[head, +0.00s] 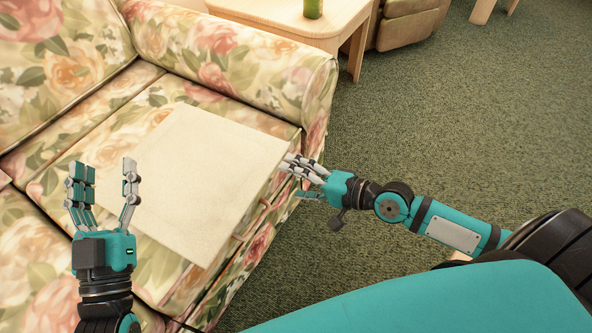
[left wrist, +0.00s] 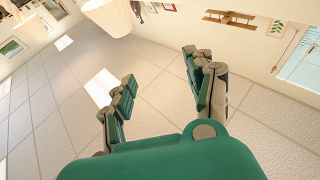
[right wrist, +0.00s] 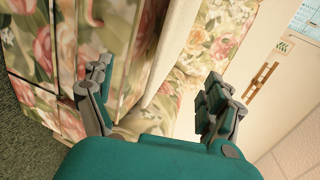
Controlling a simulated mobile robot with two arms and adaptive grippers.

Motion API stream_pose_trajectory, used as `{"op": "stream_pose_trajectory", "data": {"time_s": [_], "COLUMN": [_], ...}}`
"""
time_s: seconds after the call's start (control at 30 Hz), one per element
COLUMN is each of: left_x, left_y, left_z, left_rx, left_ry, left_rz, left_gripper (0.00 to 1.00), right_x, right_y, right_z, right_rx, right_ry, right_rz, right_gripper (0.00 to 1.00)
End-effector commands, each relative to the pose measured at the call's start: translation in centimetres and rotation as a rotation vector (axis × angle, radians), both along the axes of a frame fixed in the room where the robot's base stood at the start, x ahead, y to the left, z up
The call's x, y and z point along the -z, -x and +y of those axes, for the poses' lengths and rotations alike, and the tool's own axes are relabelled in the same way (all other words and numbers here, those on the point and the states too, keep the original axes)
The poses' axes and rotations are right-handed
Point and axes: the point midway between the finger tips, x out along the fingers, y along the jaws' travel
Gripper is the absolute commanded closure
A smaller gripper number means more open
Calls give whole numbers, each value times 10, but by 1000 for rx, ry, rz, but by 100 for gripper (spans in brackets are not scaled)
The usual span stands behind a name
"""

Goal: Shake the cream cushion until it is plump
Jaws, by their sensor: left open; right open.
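The cream cushion (head: 200,180) lies flat on the seat of the floral sofa (head: 225,70). Its right edge reaches toward the sofa's front edge. My right gripper (head: 292,176) is open at the cushion's right edge; I cannot tell whether the fingers touch it. In the right wrist view the cushion's pale edge (right wrist: 172,55) shows beyond and between the open fingers (right wrist: 155,95). My left gripper (head: 103,185) is open and empty, fingers pointing up, left of the cushion. The left wrist view shows its open fingers (left wrist: 160,85) against the ceiling, with no cushion in sight.
A light wooden side table (head: 290,18) with a green object (head: 313,8) on it stands behind the sofa arm. A brown upholstered seat (head: 408,22) is farther back. The green carpet (head: 450,120) on the right is open.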

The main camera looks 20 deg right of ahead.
Motion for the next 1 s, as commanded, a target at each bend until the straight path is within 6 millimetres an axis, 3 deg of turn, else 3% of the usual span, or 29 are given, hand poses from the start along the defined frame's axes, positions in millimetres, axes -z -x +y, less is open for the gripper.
{"op": "stream_pose_trajectory", "data": {"time_s": [0.23,0.4,0.63,1.0], "left_x": [0,-12,-5,-5], "left_y": [0,6,2,2], "left_z": [0,-1,0,0], "left_rx": [0,5,2,2], "left_ry": [1,22,8,9], "left_rz": [-5,-79,-31,-34], "left_gripper": [45,45,45,45], "right_x": [7,15,23,29], "right_y": [-20,-37,-58,-71], "right_z": [17,32,49,61], "right_rx": [2,1,0,-1], "right_ry": [-4,-3,-2,0], "right_rz": [-3,-3,-1,0], "right_gripper": [12,12,12,12]}}
